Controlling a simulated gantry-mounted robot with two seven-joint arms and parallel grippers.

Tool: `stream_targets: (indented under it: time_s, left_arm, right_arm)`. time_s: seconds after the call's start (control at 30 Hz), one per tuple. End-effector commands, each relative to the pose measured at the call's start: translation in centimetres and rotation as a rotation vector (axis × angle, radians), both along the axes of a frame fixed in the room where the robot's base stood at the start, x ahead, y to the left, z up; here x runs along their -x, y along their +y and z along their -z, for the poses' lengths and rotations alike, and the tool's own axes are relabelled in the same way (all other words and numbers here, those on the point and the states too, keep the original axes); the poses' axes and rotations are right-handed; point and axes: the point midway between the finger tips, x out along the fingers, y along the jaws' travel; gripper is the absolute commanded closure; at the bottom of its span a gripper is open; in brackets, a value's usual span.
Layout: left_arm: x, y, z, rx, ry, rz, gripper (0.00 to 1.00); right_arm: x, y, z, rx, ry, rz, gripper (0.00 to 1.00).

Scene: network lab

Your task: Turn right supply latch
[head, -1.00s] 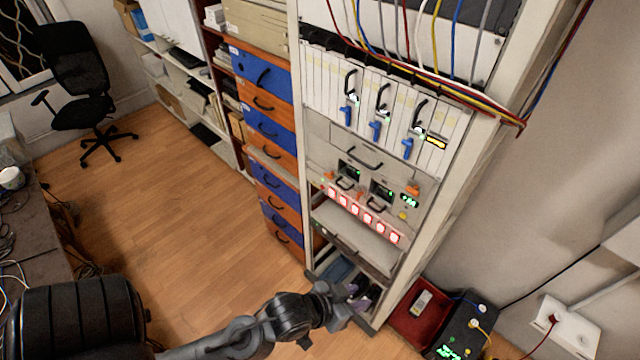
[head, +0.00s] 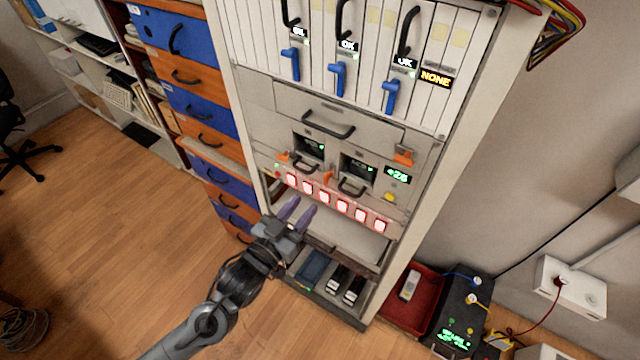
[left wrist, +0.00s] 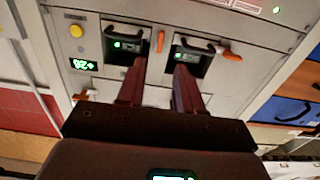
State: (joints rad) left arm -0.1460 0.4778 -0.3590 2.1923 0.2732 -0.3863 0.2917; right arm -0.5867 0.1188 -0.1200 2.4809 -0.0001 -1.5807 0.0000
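The right supply module (head: 357,167) has a green-lit display and a black handle, and stands in the rack beside the left supply module (head: 309,148). The orange right supply latch (head: 328,177) lies just left of the right module and points roughly up and down. The left module's orange latch (head: 283,156) lies sideways. In the left wrist view, turned about upside down, the right latch (left wrist: 160,40) shows between the two modules. My left gripper (head: 299,208) is open and empty, below the latches and apart from them. Its fingers (left wrist: 162,66) point toward the panel. My right gripper is not in view.
A row of red-lit switches (head: 341,205) runs under the modules. Another orange lever (head: 404,155) and a yellow button (head: 389,197) are at right. Blue levers (head: 338,79) hang above. A red tray (head: 395,312) and a black box (head: 462,310) stand right of the rack.

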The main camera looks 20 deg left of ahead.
Motion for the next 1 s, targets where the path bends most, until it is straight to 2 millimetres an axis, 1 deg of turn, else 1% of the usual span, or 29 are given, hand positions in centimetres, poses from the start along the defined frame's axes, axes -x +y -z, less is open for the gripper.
stream_targets:
  time_s: [0.07,0.3,0.5,0.7,1.0]
  left_arm:
    - [-1.3,-0.2,-0.3,0.001,-0.003,0.000,0.65]
    - [-5.1,-1.0,-0.2,0.000,-0.001,-0.001,0.65]
    - [-7.6,-1.4,-0.1,0.000,0.000,0.000,0.65]
    - [-8.7,-1.7,0.0,0.000,0.002,0.001,0.65]
    - [-8.8,-1.7,0.0,0.000,0.001,0.001,0.65]
  right_arm:
    - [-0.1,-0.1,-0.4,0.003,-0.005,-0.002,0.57]
    - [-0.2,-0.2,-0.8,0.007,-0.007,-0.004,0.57]
    - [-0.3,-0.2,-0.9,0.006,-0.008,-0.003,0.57]
    - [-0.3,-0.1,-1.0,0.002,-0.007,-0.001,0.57]
    - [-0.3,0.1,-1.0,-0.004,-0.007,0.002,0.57]
